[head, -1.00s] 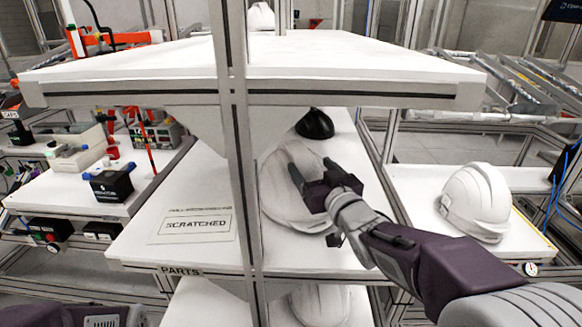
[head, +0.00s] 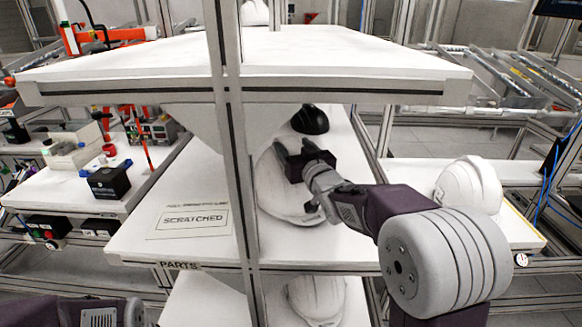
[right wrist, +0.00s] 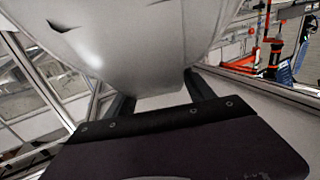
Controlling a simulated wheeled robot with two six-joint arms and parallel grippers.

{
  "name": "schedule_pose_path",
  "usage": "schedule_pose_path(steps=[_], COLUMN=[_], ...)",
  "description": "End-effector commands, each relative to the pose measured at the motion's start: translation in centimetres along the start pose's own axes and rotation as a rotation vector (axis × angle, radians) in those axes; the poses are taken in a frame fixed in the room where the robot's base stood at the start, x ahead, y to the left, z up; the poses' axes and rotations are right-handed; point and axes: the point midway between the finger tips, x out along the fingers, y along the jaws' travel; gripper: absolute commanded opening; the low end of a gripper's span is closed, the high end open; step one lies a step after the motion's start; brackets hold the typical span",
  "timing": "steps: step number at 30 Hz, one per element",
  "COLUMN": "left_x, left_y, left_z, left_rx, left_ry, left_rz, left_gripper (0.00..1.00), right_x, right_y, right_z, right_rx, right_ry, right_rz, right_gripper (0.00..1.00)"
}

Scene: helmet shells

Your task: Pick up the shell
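A white helmet shell (head: 272,192) sits on the middle shelf, partly hidden behind the rack's upright and my right gripper. My right gripper (head: 294,148) is at the shell's upper right part, with its two dark fingers apart. In the right wrist view the shell (right wrist: 130,40) fills the top of the picture, close beyond the fingers, and its lower end lies between them (right wrist: 160,95). I cannot tell whether the fingers touch it. Of my left arm only a piece shows at the lower left; its gripper is out of view.
A black shell (head: 310,119) lies behind on the same shelf (head: 130,240). A white helmet (head: 468,186) stands on the right table, and another (head: 316,298) on the shelf below. The upper shelf (head: 330,55) and upright (head: 236,200) bound the space. The "SCRATCHED" label area is clear.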

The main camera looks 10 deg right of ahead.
Motion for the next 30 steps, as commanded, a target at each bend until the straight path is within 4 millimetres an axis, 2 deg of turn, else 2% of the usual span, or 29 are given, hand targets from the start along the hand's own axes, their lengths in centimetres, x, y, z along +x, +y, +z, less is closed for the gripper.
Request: schedule_pose_path(steps=[1, 6, 18, 26, 30], left_x=[0.0, 0.0, -0.2, -1.4, -2.9], left_y=[0.0, 0.0, 0.0, 0.0, 0.1], left_z=[0.0, 0.0, 0.0, -0.1, -0.3], left_rx=[0.0, 0.0, 0.0, 0.0, 0.0], left_ry=[0.0, 0.0, 0.0, 0.0, 0.0], left_rz=[0.0, 0.0, 0.0, 0.0, 0.0], left_gripper=[0.36, 0.36, 0.36, 0.36, 0.36], right_x=[0.0, 0.0, 0.0, -0.1, -1.4], right_y=[0.0, 0.0, 0.0, 0.2, 3.4], right_z=[0.0, 0.0, -0.6, -4.9, -6.9], right_rx=[0.0, 0.0, -0.001, -0.001, -0.003], right_ry=[0.0, -0.001, 0.002, 0.006, 0.005], right_rz=[0.0, 0.0, 0.0, 0.001, 0.008], right_gripper=[0.45, 0.0, 0.0, 0.0, 0.0])
